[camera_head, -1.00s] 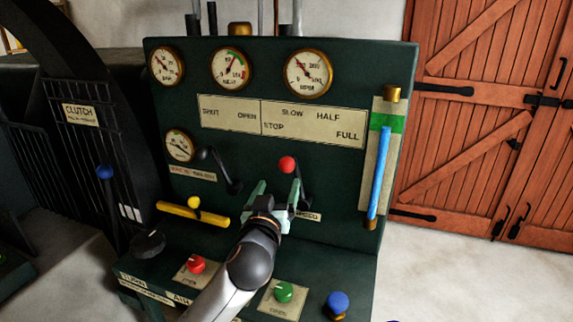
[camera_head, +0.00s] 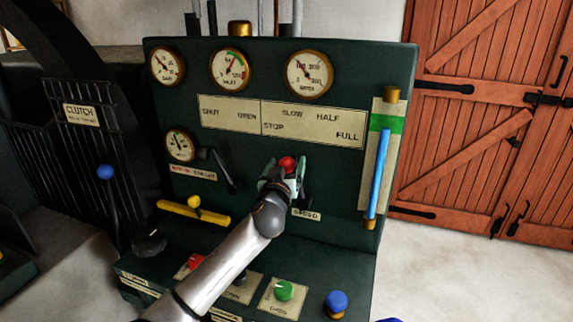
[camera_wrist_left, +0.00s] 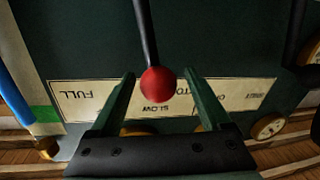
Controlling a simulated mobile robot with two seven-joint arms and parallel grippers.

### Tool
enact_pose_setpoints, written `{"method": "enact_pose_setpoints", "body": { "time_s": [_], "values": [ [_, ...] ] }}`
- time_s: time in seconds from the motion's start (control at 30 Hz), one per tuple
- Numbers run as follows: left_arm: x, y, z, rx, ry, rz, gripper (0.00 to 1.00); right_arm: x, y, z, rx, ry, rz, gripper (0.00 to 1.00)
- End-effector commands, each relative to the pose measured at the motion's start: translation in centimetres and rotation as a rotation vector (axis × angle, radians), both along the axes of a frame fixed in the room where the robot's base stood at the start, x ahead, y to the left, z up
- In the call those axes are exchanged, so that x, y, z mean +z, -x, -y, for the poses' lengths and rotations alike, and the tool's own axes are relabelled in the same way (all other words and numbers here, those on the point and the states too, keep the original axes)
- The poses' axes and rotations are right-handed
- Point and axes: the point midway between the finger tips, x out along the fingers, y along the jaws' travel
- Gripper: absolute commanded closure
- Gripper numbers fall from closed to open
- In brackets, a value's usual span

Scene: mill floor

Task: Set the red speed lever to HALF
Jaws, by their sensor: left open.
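The red speed lever's ball knob (camera_head: 288,162) is on the dark green panel, below the SLOW mark of the label plate (camera_head: 313,123). HALF is printed to the right of SLOW. In the left wrist view, which is upside down, the red knob (camera_wrist_left: 158,84) on its dark rod lies in line with SLOW. My left gripper (camera_head: 284,174) is at the lever. Its green fingers (camera_wrist_left: 157,80) are open, one on each side of the knob, with gaps showing. The lever's lower part is partly hidden by the gripper in the head view. My right gripper is not in view.
A black-knobbed lever (camera_head: 213,165) stands left of the speed lever. A yellow bar handle (camera_head: 193,213) is lower left. A blue sight tube (camera_head: 379,170) runs along the panel's right edge. A green button (camera_head: 284,291) and a blue knob (camera_head: 338,300) sit on the console below.

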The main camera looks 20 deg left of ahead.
Motion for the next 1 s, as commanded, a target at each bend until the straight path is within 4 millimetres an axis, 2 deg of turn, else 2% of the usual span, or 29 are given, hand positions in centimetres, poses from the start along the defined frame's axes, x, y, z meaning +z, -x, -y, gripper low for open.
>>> {"method": "enact_pose_setpoints", "body": {
  "time_s": [0.23, 0.9, 1.0],
  "values": [
    [0.03, -0.03, 0.04, -0.001, 0.0, 0.001, 0.2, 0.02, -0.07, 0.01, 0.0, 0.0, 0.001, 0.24],
    [-0.01, -0.01, -0.03, 0.001, -0.001, 0.0, 0.96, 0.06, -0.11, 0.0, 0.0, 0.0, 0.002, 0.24],
    [-0.03, -0.01, -0.04, 0.001, -0.001, 0.0, 1.0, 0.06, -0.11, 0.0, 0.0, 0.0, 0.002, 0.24]
  ]
}}
